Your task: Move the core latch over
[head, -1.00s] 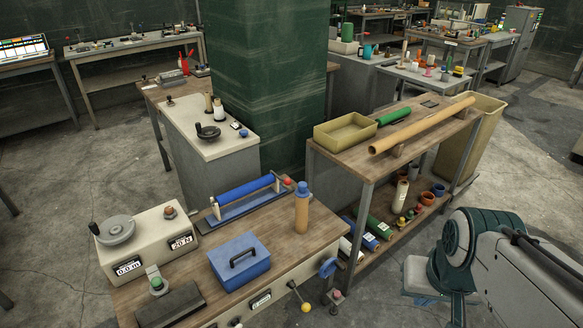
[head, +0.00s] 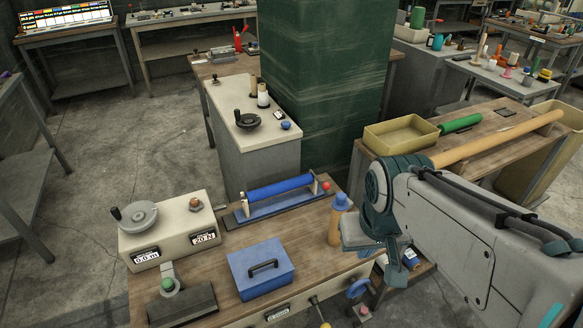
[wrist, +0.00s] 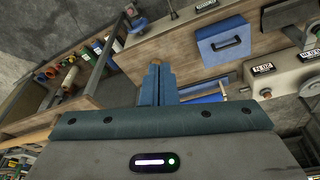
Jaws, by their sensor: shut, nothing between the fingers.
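A blue roll (head: 280,187) lies in a blue cradle (head: 240,216) at the back of the near bench in the head view. A small arm with a red knob (head: 325,186) stands at the cradle's right end and looks like the core latch. In the wrist view the cradle (wrist: 205,98) is partly hidden behind my gripper, and the latch is not clear. My gripper (wrist: 158,84) is shut and empty, its blue fingers together over the bench. In the head view my arm's end is right of the cradle, apart from the red knob; its fingertips are hidden there.
A tan bottle with a blue cap (head: 337,222) stands between the cradle and my arm. A blue box (head: 260,268) and a cream machine with a crank (head: 170,232) share the bench. A shelf with a yellow tray (head: 400,134) and a long tan tube (head: 500,138) is at right.

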